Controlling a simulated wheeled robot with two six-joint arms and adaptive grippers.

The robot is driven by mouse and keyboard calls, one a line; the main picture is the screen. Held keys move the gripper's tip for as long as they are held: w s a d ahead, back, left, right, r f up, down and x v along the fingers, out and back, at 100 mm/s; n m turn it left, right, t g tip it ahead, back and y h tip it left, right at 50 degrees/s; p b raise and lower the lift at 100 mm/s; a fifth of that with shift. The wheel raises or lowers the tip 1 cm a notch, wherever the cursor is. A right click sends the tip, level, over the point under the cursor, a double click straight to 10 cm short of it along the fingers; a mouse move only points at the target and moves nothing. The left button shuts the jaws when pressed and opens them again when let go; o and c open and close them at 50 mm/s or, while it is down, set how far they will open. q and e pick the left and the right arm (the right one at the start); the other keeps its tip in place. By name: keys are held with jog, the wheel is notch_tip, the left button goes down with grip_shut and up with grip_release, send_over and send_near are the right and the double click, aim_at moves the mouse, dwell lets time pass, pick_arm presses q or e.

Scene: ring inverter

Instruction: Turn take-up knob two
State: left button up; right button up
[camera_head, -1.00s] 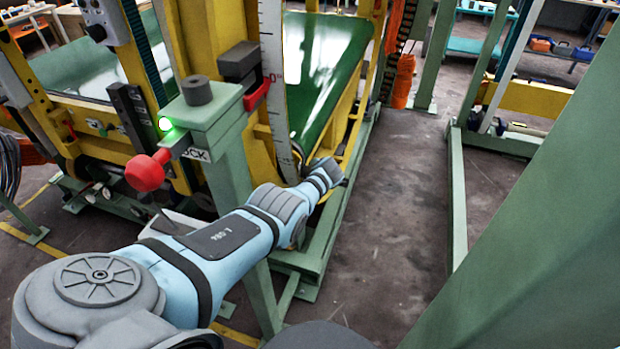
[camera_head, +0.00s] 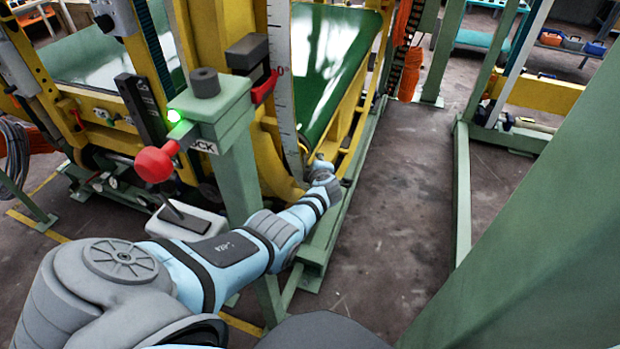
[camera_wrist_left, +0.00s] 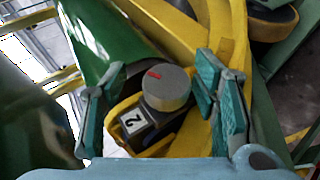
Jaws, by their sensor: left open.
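Take-up knob two is a grey round knob (camera_wrist_left: 167,89) with a red mark on its face, in the left wrist view. A white label with the number 2 (camera_wrist_left: 133,121) is on the dark block beside it. My left gripper (camera_wrist_left: 158,84) is open, with one teal-padded finger on each side of the knob. I cannot tell whether either finger touches it. In the head view my left arm reaches to the foot of the yellow frame, where its wrist (camera_head: 322,172) shows. The knob and the fingers are hidden there. My right gripper is out of view.
A green post with a red ball-ended lever (camera_head: 155,164) and a lit green lamp stands close beside my left arm. Yellow frame beams and a green belt (camera_head: 325,70) lie beyond. A large green beam crosses the right foreground. The floor between is clear.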

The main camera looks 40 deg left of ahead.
pick_arm(q)
jog(key=f+t+y+b, duration=0.1)
jog(key=b, duration=0.3)
jog(key=shift+s+f+t, duration=0.15)
jog(key=shift+f+t, duration=0.25)
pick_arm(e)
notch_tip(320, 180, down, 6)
pick_arm(q)
jog(key=p+v, duration=0.9)
jog(key=v, duration=0.6)
jog(key=s+d+f+m+h, duration=0.3)
jog(key=s+f+m, duration=0.4)
jog(key=f, duration=0.3)
jog(key=s+d+f+m+h, duration=0.4)
jog(key=s+f+m, duration=0.3)
jog(key=f+m, duration=0.3)
jog(key=shift+s+d+f+h, duration=0.25)
jog(key=shift+d+h, duration=0.05)
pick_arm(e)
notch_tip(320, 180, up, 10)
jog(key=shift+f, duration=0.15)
